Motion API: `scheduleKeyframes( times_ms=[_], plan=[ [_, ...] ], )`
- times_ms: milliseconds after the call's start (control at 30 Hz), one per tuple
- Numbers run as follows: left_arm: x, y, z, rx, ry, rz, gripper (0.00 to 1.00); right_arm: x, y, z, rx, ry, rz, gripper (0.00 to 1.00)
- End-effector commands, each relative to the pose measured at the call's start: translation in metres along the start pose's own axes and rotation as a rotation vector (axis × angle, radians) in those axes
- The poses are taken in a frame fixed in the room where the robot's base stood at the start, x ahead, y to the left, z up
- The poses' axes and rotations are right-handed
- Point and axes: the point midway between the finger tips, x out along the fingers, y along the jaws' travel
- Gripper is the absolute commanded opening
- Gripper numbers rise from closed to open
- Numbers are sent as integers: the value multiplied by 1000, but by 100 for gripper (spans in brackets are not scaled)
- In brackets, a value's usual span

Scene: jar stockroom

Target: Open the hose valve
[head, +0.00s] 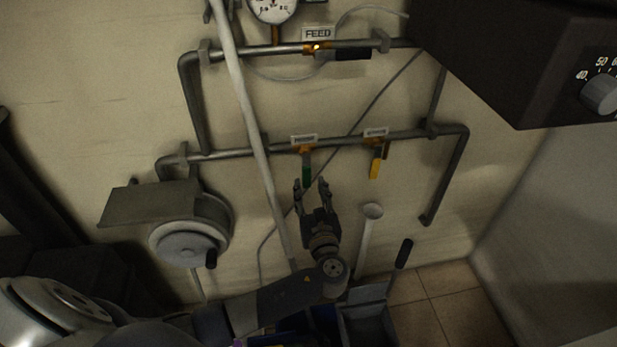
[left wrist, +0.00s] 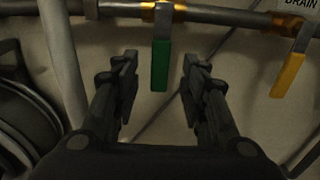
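The green lever (head: 307,176) hangs straight down from a brass valve on the lower pipe, under a small label (head: 303,139) too blurred to read surely. In the left wrist view the green lever (left wrist: 160,65) lies between the two finger lines. My left gripper (head: 311,184) is open, its fingers pointing up at the lever's lower end, one on each side. In the left wrist view gaps show between the lever and both fingers of my gripper (left wrist: 160,62). Whether the fingertips reach its depth is hard to tell. My right gripper is not in view.
A yellow lever (head: 375,168), labelled DRAIN in the wrist view, hangs to the right. A black-handled FEED valve (head: 343,54) is on the upper pipe. A pale slanting pipe (head: 253,130) and a hose reel (head: 189,243) stand left. A dark box (head: 510,60) juts in upper right.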

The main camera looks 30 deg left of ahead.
Motion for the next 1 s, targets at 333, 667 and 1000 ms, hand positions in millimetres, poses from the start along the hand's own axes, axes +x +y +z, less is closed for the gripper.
scheduleKeyframes(
  times_ms=[333,667,1000],
  plan=[
    [45,0,0,-1,1,-1,40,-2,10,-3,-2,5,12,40],
    [48,0,-1,-1,2,-1,40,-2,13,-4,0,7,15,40],
    [48,0,-1,-1,2,-1,0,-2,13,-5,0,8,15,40]
  ],
)
